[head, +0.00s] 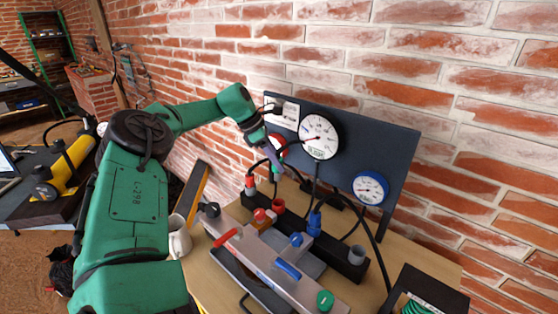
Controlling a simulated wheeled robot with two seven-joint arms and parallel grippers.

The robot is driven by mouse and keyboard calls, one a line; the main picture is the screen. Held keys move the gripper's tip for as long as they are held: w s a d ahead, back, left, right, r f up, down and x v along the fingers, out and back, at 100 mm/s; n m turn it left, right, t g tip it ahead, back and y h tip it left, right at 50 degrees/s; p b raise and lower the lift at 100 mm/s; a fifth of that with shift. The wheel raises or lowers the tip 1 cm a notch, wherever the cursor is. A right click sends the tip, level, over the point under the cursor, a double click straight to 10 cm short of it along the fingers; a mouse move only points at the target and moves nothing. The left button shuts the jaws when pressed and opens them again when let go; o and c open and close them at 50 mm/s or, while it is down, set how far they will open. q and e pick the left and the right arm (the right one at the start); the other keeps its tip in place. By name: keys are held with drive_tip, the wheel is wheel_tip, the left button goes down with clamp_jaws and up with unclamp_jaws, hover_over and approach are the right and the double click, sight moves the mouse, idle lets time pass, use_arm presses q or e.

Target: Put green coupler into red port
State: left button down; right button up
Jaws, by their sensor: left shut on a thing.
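My left gripper (272,158) is in front of the dark gauge board, fingers pointing down. It is shut on a small dark green piece, the green coupler (273,174), which is mostly hidden and small in the picture. The red port (278,205) is an open red cup on the black block (340,256), below and slightly right of the gripper. The coupler is above the port and apart from it. My right gripper is not in view.
A red coupler with hose (250,184) stands left of the red port; a blue one (314,222) stands right. A grey port (357,255) is at the block's right end. A grey bar (270,262) with coloured handles lies in front. Gauges (319,137) and hanging hoses are close by.

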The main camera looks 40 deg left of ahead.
sight(279, 180)
use_arm(q)
drive_tip(key=shift+d, duration=0.4)
drive_tip(key=shift+f+b, duration=0.2)
drive_tip(key=shift+b, duration=0.2)
wheel_tip(279, 180, down, 2)
drive_tip(key=shift+a+f+b, duration=0.15)
drive_tip(key=shift+b, duration=0.65)
wheel_tip(279, 180, down, 2)
drive_tip(key=shift+f+b, duration=0.15)
drive_tip(key=shift+b, duration=0.9)
drive_tip(key=shift+f+b, duration=0.45)
drive_tip(key=shift+f, duration=0.1)
drive_tip(key=shift+f+b, duration=0.85)
drive_tip(key=shift+f, duration=0.1)
